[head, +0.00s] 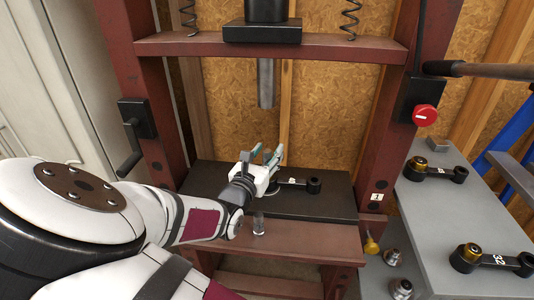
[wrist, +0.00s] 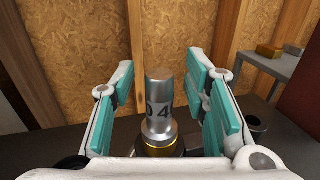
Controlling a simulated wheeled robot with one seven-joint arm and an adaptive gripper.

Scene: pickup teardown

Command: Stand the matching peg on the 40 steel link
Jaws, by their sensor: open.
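A steel peg (wrist: 159,105) with the digits 0 and 4 showing stands upright between my fingers in the wrist view. Its foot is at a brass ring (wrist: 158,149); the lower part is hidden by my gripper's body. My gripper (wrist: 162,95) is open, with a teal-padded finger on each side and a gap to the peg. In the head view my gripper (head: 263,156) is low over the black press bed (head: 340,202). The dark link (head: 313,186) lies on that bed, its left end hidden by my gripper; its open eye also shows in the wrist view (wrist: 256,122).
The press ram (head: 267,84) hangs above, close behind my gripper. Red posts flank the bed. A small grey peg (head: 258,225) stands on the front ledge.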

